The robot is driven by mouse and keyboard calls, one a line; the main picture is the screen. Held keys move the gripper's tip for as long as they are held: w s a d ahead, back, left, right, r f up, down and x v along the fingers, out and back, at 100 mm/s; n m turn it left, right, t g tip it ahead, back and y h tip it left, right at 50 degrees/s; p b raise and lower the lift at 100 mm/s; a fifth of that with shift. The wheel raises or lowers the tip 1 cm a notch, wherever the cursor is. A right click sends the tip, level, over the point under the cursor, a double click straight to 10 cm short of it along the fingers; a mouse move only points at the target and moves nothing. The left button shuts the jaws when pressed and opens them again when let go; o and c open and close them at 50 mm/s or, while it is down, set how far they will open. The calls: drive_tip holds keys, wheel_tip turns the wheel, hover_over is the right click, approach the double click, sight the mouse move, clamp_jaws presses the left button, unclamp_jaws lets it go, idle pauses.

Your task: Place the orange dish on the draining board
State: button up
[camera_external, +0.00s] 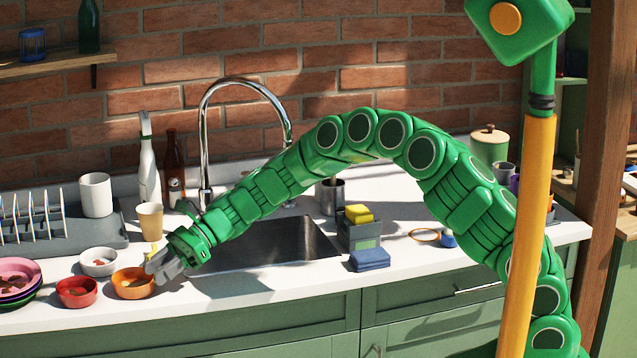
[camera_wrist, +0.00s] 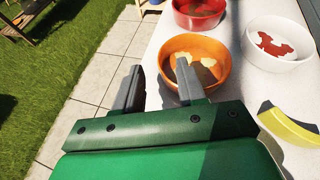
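The orange dish (camera_external: 130,287) stands upright on the white counter near its front edge; it also shows in the wrist view (camera_wrist: 221,65) with pale and brownish remains inside. My gripper (camera_external: 157,267) is at the dish's right side. In the wrist view my gripper (camera_wrist: 159,66) is open, with one finger over the dish's inside and the other outside its rim. Whether either finger touches the dish I cannot tell. The grey draining board (camera_external: 85,243) lies behind and left of the dish, with a rack of upright plates and a white cup (camera_external: 96,196) on it.
A red bowl (camera_external: 76,293) and a white bowl (camera_external: 98,263) stand close to the dish. Stacked plates (camera_external: 17,277) are at far left. A tan cup (camera_external: 150,221) stands near the board's right end. The sink (camera_external: 270,243) is to the right. The board's front strip looks clear.

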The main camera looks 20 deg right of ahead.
drive_tip(key=v, duration=0.7)
drive_tip(key=shift+d, duration=0.1)
